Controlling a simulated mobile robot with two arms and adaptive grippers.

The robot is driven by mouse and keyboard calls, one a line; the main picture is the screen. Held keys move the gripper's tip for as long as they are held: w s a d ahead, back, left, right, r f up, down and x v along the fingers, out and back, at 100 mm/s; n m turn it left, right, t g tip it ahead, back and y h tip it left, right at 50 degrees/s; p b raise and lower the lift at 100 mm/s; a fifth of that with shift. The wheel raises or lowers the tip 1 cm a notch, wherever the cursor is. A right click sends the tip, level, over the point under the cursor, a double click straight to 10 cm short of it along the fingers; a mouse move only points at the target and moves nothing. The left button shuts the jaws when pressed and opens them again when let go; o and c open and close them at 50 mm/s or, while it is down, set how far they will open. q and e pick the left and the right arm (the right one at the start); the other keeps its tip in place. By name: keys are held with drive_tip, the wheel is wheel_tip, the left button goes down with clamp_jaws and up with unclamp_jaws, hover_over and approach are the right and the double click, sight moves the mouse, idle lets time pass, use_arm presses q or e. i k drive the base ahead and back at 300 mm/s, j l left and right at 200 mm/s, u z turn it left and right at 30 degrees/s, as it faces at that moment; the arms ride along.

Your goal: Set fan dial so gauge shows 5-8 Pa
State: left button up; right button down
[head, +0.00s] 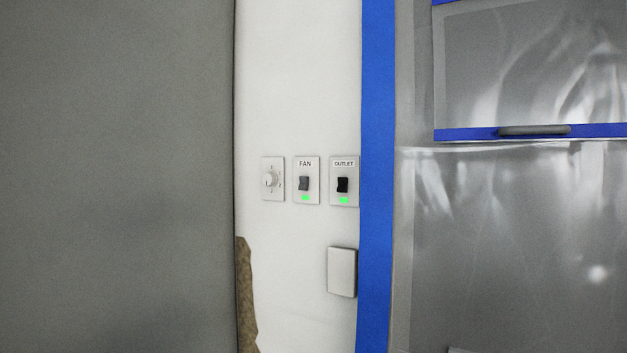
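A round white dial (270,179) sits on a small light plate on the white wall, left of the switches. The setting of its knob is too small to read. Beside it is a switch plate labelled FAN (305,180), with a dark rocker and a lit green light below it. Right of that is a switch plate labelled OUTLET (344,181), also with a dark rocker and a green light. No gauge shows in the head view. Neither of my grippers is in view.
A blank light cover (342,272) is on the wall below the switches. Blue tape (377,180) runs vertically beside clear plastic sheeting (510,240). A large grey surface (115,180) fills the left. A brown ragged patch (245,290) shows at the wall's lower left.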

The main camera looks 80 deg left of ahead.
sight(270, 178)
drive_tip(key=u, duration=2.75)
